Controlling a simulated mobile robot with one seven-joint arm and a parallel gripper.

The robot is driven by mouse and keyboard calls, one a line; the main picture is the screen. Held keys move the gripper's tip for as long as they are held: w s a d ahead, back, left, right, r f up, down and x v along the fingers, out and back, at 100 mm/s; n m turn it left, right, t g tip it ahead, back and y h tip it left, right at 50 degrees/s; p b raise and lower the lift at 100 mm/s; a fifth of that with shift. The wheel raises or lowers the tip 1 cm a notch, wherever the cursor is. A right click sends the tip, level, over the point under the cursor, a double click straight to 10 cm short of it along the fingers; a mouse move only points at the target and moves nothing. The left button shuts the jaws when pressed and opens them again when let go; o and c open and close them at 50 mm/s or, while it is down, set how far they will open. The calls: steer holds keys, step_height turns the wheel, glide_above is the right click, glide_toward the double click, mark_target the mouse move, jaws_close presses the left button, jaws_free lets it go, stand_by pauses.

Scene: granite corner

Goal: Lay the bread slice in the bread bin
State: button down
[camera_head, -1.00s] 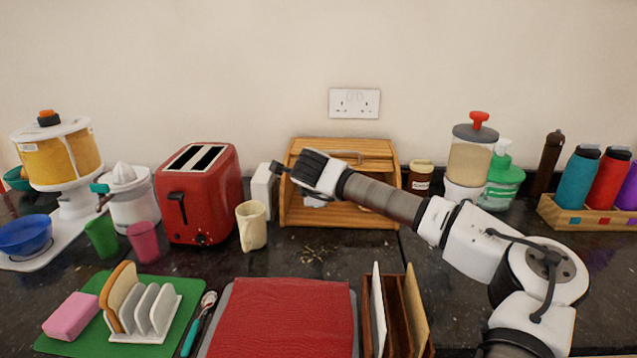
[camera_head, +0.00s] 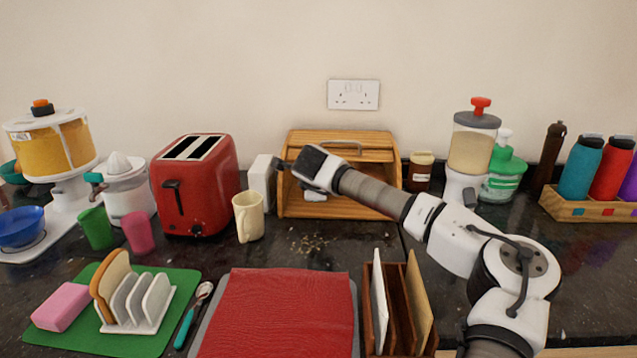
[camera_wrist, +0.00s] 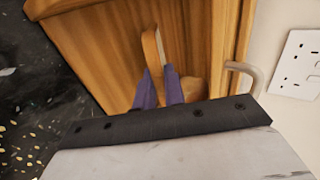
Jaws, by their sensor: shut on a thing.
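The wooden bread bin (camera_head: 391,165) stands against the wall with its front open. It also fills much of the wrist view (camera_wrist: 95,45). My gripper's purple fingers (camera_wrist: 160,90) are at the bin's opening and shut on a bread slice (camera_wrist: 152,48), seen edge-on with its brown crust. A tan rounded thing (camera_wrist: 194,89) shows beside the fingers; I cannot tell what it is. In the head view my wrist hides the fingers and the held slice. I cannot tell whether the slice touches the bin floor.
A white rack (camera_head: 150,305) holding bread stands on a green mat (camera_head: 190,285) at front left. A cream jug (camera_head: 249,218) and a red toaster (camera_head: 195,190) stand left of the bin. A brown jar (camera_head: 420,172) is at its right. Crumbs lie on the counter before it.

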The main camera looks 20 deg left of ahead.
steer(key=c, duration=1.4)
jaws_free()
steer(key=shift+s+r, duration=0.1)
steer(key=b+v, duration=0.2)
steer(key=v, duration=0.6)
steer(key=shift+s+d+r, duration=0.1)
steer(key=shift+s+r, duration=0.1)
steer(key=shift+s, duration=0.1)
